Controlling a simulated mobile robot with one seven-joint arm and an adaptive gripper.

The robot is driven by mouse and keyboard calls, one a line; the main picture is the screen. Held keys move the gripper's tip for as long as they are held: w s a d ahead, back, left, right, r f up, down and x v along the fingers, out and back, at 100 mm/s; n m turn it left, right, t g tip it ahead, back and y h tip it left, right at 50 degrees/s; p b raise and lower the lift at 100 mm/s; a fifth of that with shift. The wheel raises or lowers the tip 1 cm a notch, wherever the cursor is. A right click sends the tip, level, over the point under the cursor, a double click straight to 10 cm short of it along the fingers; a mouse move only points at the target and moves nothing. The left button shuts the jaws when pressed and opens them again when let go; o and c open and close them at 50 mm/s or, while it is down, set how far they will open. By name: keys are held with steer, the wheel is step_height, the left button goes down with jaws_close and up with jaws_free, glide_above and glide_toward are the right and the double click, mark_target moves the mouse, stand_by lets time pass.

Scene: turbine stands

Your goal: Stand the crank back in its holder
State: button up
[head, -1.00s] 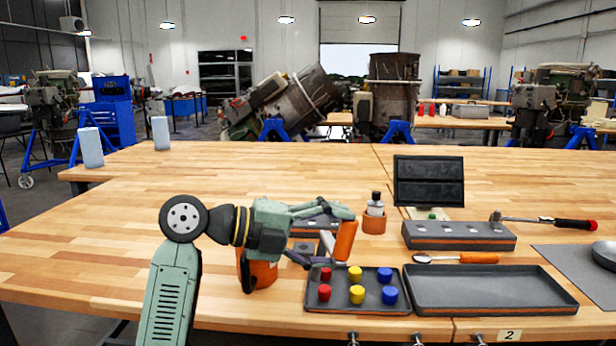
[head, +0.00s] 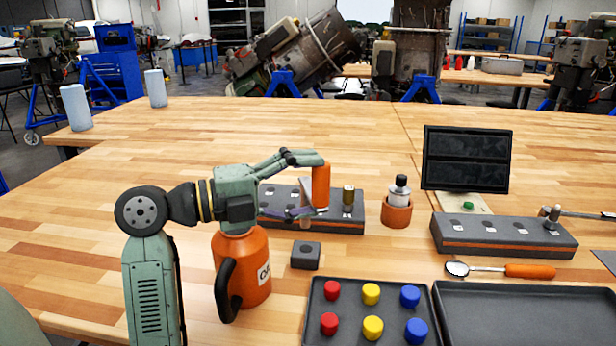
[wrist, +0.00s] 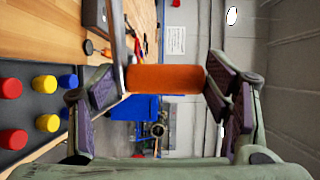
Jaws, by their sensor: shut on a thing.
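The crank's orange handle (head: 321,187) is between the fingers of my gripper (head: 317,186), which is shut on it. The handle is nearly upright, and a flat grey metal arm shows beside it on the left. In the wrist view the orange handle (wrist: 166,78) lies across the space between the purple finger pads. A small dark block with a round hole (head: 305,256) stands on the table, below the crank in the picture; it looks like the holder. The crank appears raised, apart from the block. The crank's lower end is partly hidden by my finger.
A grey rack (head: 275,203) with a brass piece is behind my gripper. An orange can (head: 245,280) stands close under my arm. A bottle in an orange cup (head: 397,210) is to the right. A tray of coloured caps (head: 345,295) is in front.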

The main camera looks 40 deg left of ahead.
steer(key=shift+f+b, duration=1.6)
steer(key=shift+f, duration=0.7)
steer(key=shift+s+d+f+b, duration=0.15)
steer(key=shift+b, duration=0.15)
steer(key=shift+f, duration=0.15)
